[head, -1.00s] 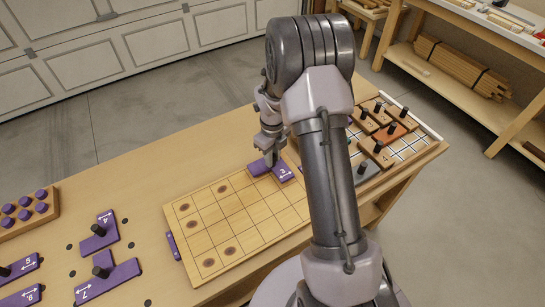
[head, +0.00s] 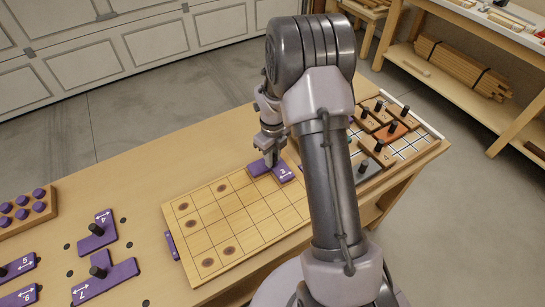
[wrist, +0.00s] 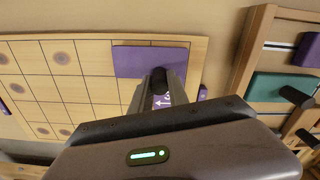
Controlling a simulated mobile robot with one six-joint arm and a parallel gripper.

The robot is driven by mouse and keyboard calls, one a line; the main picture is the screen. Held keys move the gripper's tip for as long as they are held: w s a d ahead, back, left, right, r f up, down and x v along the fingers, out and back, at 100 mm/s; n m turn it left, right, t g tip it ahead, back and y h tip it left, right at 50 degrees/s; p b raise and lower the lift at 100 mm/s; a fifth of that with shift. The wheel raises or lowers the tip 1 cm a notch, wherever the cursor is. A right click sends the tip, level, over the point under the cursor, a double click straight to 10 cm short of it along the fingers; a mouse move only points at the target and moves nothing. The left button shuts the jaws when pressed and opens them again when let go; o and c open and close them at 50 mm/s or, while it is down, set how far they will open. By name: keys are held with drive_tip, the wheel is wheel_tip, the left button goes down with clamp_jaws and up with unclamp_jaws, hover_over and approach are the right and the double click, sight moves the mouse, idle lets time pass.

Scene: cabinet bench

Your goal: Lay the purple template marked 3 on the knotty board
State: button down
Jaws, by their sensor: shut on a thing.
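The purple template marked 3 (head: 283,174) is at the far right corner of the knotty board (head: 235,222), lying on or just above its grid. In the wrist view the template (wrist: 146,60) covers squares at the board's corner. My gripper (head: 271,158) is shut on the template's dark peg (wrist: 159,80). Dark knots show on several squares along the board's left and near side. The template's underside and any gap to the board are hidden.
Purple templates marked 4 (head: 98,236), 7 (head: 107,282) and 5 (head: 18,266) lie on the bench at left, beside a wooden block with purple pegs (head: 28,210). A rack with several pegged pieces (head: 392,135) stands right of the board.

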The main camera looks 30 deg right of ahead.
drive_tip(key=shift+f+b, duration=0.3)
drive_tip(key=shift+f, duration=0.1)
drive_tip(key=shift+f+b, duration=0.15)
drive_tip(key=shift+b, duration=0.3)
idle(1.0)
drive_tip(key=c, duration=1.2)
unclamp_jaws()
drive_tip(key=shift+o, duration=0.3)
drive_tip(key=o, duration=0.3)
drive_tip(key=shift+o, duration=0.2)
